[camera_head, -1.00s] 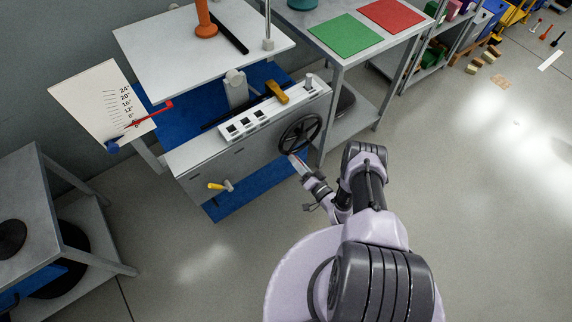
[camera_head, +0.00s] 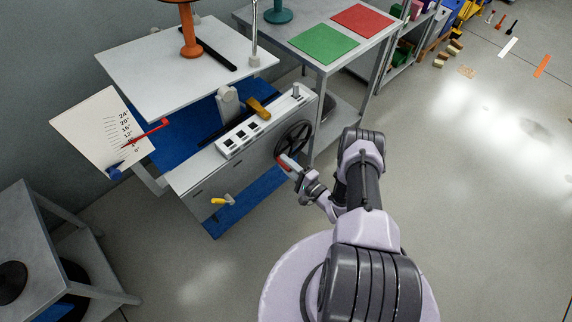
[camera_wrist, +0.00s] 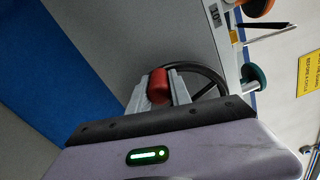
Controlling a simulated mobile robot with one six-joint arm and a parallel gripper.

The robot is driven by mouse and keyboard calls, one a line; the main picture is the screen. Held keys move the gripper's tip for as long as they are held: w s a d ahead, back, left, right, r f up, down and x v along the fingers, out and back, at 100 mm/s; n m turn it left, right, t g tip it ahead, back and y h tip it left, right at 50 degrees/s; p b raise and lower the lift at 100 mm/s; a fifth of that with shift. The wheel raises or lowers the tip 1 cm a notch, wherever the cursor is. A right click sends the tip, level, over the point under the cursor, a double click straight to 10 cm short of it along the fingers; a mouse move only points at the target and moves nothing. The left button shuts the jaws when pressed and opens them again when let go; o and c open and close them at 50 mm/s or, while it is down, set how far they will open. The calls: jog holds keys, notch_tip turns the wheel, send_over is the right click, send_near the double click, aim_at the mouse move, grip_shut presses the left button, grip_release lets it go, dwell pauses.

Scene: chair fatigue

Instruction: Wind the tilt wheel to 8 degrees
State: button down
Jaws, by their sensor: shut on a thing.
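The dark tilt wheel (camera_head: 293,141) is on the right end of the grey bench unit. My gripper (camera_head: 289,163) is at its lower rim, shut on the wheel's red handle (camera_head: 284,160). In the wrist view, the red handle (camera_wrist: 158,86) sits between my two grey fingers, with part of the wheel rim (camera_wrist: 210,72) curving behind. The white scale board (camera_head: 90,128) stands at the left, marked in degrees up to 24. Its red pointer (camera_head: 152,131) lies just below the 12 mark, near 8; the exact reading is too small to tell.
A yellow-handled crank (camera_head: 220,200) sticks out of the unit's front. A side table (camera_head: 30,240) stands at left. Open floor lies right of my arm.

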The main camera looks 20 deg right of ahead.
jog(key=shift+d+r+m+p, duration=0.1)
jog(key=shift+r+m+p, duration=0.2)
jog(key=shift+r+m, duration=0.55)
jog(key=shift+f, duration=0.1)
jog(key=c, duration=1.2)
grip_release()
jog(key=p+v, duration=0.3)
jog(key=v, duration=1.4)
jog(key=shift+s, duration=0.2)
